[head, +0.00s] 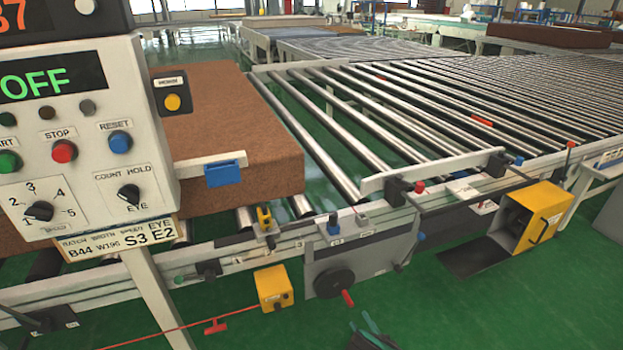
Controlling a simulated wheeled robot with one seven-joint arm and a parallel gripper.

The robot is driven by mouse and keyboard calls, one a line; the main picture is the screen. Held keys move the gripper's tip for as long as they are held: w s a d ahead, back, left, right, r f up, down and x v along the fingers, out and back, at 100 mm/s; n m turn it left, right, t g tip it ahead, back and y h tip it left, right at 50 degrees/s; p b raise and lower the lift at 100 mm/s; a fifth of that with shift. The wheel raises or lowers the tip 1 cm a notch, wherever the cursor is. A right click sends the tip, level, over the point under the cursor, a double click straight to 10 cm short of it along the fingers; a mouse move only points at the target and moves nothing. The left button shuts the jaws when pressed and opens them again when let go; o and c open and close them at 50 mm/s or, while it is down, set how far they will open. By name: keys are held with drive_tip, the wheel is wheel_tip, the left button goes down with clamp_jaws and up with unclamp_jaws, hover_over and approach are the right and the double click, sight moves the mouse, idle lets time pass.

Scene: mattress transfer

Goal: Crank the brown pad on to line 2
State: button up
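The brown pad (235,125) is a thick block on the rollers at left, partly hidden behind the control panel. Its near right end reaches the first bare rollers. A dark crank wheel (328,281) with a red handle (347,298) is on a grey box (362,259) on the conveyor's near side. My gripper (366,326) seems to be the dark part with teal tips at the bottom edge, below and right of the red handle and apart from it. It is mostly cut off, so its opening is unclear. No line 2 label is readable.
The control panel (85,130) shows OFF and blocks the left. Bare rollers (420,110) extend right behind a pale rail (430,172). Yellow boxes (273,287) and (535,217) and a red cord (185,325) are on the near side. Green floor is clear at lower right.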

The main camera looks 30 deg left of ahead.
sight(352, 306)
drive_tip(key=w+a+n, duration=0.2)
drive_tip(key=n, duration=0.7)
drive_tip(key=w+a+n, duration=0.2)
drive_tip(key=a+n, duration=0.1)
drive_tip(key=n, duration=0.6)
drive_tip(key=w+a+n, duration=0.2)
drive_tip(key=w+n, duration=0.1)
drive_tip(key=n, duration=0.6)
drive_tip(key=shift+a, duration=0.3)
drive_tip(key=shift+c, duration=0.6)
clamp_jaws()
